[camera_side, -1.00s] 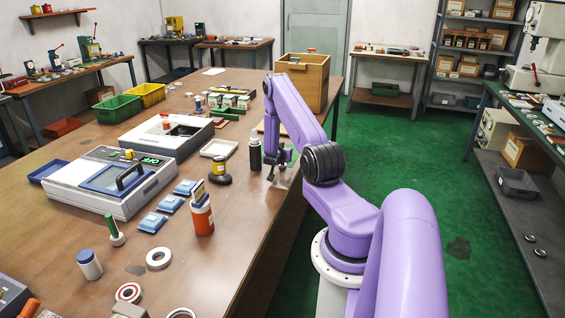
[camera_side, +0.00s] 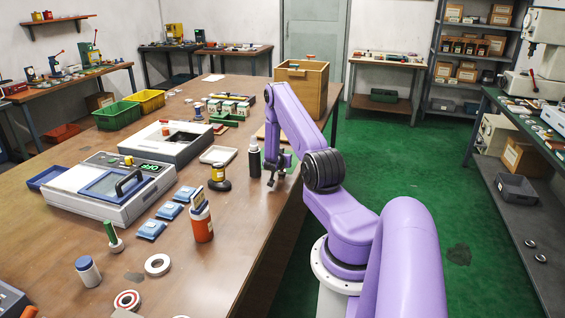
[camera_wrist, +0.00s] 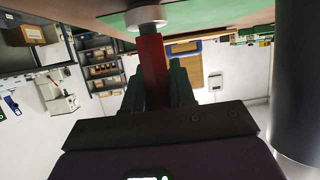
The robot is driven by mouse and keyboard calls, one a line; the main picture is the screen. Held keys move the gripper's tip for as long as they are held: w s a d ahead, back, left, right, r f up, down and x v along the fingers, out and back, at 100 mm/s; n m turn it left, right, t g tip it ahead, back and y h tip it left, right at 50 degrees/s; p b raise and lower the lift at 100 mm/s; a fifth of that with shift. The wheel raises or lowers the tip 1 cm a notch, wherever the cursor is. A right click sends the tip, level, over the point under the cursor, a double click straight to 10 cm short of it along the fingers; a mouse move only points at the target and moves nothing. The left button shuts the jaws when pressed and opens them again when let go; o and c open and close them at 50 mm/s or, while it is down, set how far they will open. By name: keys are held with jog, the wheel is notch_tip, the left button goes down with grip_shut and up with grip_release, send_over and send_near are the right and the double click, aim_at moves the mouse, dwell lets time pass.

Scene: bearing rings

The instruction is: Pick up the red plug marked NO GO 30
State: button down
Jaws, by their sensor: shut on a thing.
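The red plug shows in the wrist view as a red handle (camera_wrist: 153,70) with a pale metal cylinder (camera_wrist: 146,17) at its far end. My gripper (camera_wrist: 156,75) is shut on the red handle, with one dark finger on each side. I cannot read any marking on the plug. In the side view my gripper (camera_side: 279,178) is over the right edge area of the table, just right of a dark bottle (camera_side: 254,158). The plug cannot be made out there. I cannot tell whether its metal end touches the surface beyond it.
A wooden box (camera_side: 299,92) stands behind my arm on the brown table (camera_side: 90,215). A black-based yellow-topped item (camera_side: 219,180), an orange bottle (camera_side: 202,220), blue pads (camera_side: 169,211) and a white machine (camera_side: 130,200) stand to the left. Pale rings lie at the front.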

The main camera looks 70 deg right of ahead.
jog(key=shift+r, duration=0.65)
jog(key=s+a+r, duration=0.7)
jog(key=a+r, duration=0.4)
jog(key=a, duration=0.1)
jog(key=shift+r, duration=0.3)
